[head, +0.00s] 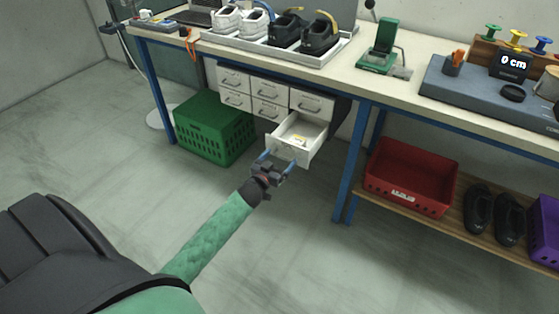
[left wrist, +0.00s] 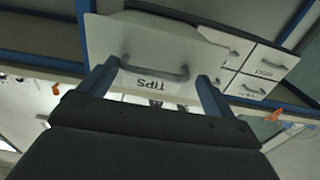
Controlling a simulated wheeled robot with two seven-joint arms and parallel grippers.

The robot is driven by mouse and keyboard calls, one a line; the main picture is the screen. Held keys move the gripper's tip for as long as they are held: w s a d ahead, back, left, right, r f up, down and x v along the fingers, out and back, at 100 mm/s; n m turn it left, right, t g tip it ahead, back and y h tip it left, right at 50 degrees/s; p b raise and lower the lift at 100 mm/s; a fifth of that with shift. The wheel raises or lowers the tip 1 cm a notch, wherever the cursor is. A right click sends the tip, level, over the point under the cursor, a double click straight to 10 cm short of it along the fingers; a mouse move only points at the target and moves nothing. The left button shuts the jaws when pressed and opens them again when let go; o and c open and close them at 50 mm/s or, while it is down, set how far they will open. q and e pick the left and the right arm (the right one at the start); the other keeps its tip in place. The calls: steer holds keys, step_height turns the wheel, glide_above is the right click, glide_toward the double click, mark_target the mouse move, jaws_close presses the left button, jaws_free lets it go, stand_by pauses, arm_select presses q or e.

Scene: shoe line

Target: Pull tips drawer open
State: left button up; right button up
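The tips drawer (head: 297,140) is a white drawer at the lower right of the drawer unit under the bench. It stands pulled out, with its inside and a small light item in it showing. My left gripper (head: 274,160) is in front of the drawer front. Its two blue fingers (left wrist: 158,80) are spread wide at either side of the handle and label; I cannot tell whether they touch. My right gripper is not in view.
The other drawers (head: 235,82) of the unit are shut. A green crate (head: 213,128) stands on the floor to the left. A blue table leg (head: 352,165) and a red crate (head: 410,178) on a low shelf are to the right. Open floor lies in front.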

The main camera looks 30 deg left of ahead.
arm_select(q)
steer(key=shift+d, duration=0.1)
stand_by(0.3)
steer(key=s, duration=0.7)
steer(key=shift+s, duration=0.4)
